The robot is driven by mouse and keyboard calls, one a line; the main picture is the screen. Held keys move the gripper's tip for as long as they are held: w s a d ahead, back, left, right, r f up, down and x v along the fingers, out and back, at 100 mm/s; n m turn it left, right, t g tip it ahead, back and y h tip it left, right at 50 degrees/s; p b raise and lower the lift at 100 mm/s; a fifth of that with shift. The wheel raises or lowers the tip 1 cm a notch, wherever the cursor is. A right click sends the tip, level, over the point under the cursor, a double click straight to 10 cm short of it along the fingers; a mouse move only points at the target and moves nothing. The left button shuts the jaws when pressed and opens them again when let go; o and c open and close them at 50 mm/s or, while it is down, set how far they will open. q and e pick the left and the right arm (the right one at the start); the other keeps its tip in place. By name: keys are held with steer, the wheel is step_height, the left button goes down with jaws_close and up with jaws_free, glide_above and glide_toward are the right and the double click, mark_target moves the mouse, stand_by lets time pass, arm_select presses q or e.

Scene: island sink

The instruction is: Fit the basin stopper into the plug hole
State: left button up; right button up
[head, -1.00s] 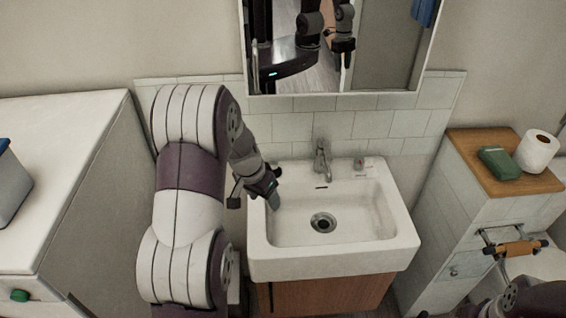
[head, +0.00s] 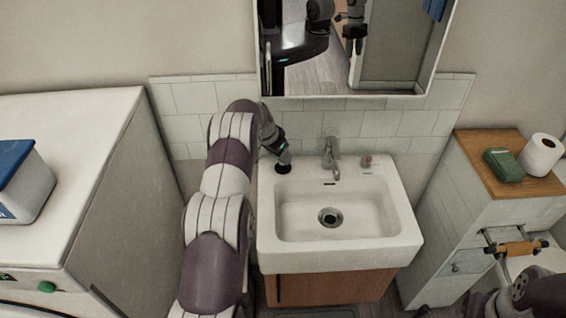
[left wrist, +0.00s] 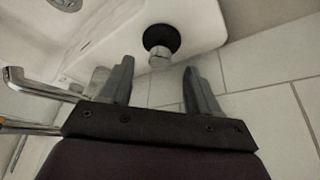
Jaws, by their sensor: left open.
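The basin stopper is a black disc with a chrome knob (left wrist: 161,42), on the white basin's back-left rim; in the head view it is a small dark disc (head: 284,169). My left gripper (head: 283,160) is over that corner. In the left wrist view my left gripper (left wrist: 160,85) is open, with two grey fingers apart and the stopper just beyond their tips, roughly between them. Nothing is held. The plug hole (head: 329,217) is an uncovered dark hole with a metal ring in the basin floor. My right arm shows at the lower right; its jaws cannot be made out.
The tap (head: 331,155) stands at the basin's back edge, right of my left gripper. The tiled wall (head: 300,125) is close behind. A wooden-topped cabinet (head: 520,180) with green soap (head: 503,165) and a toilet roll (head: 541,153) stands right. The basin bowl is empty.

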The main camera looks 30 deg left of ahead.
arm_select(q)
steer(key=x, duration=0.5)
steer(key=shift+f+p, duration=0.1)
steer(key=shift+p, duration=0.2)
steer(key=shift+s, duration=0.1)
steer(key=shift+c, duration=0.6)
steer(key=c, duration=0.9)
steer(key=shift+r, duration=0.2)
